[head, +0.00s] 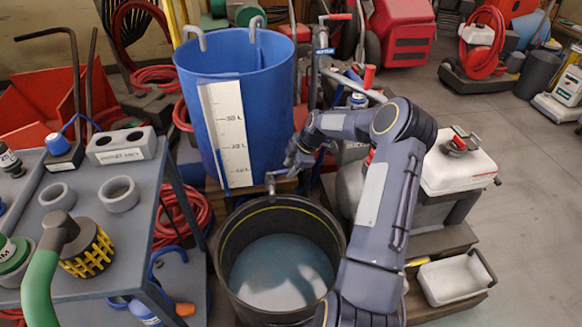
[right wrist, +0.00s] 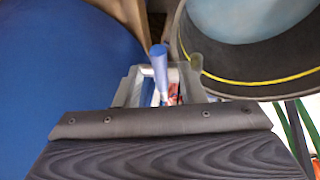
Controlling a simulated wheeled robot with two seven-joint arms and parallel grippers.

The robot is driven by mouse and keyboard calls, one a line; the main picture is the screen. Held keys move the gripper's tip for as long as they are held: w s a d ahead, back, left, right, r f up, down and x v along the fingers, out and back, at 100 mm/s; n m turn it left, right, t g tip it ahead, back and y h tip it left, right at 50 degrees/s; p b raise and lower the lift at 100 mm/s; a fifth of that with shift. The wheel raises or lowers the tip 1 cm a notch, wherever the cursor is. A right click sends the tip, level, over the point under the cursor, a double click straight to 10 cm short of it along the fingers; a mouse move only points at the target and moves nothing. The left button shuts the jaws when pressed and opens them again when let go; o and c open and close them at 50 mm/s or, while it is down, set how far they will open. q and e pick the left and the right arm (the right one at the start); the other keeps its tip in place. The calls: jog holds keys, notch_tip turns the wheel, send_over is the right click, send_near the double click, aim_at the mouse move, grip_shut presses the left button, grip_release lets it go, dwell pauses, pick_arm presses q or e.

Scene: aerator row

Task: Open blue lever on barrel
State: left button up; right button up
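The blue barrel (head: 265,105) stands upright with a white level scale on its front; its side also fills the left of the right wrist view (right wrist: 50,90). A small grey spout (head: 270,183) points down from its lower right side. The blue lever (right wrist: 159,65) shows in the right wrist view, between the fingertips of my right gripper (right wrist: 163,85). The fingers stand apart, and I see no clear contact with the lever. In the head view my right gripper (head: 296,160) is beside the barrel's lower right and hides the lever. My left gripper is not in view.
A black tub (head: 335,225) with pale liquid stands below the spout. A grey cart (head: 90,215) with fittings is at left.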

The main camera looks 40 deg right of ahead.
grip_shut()
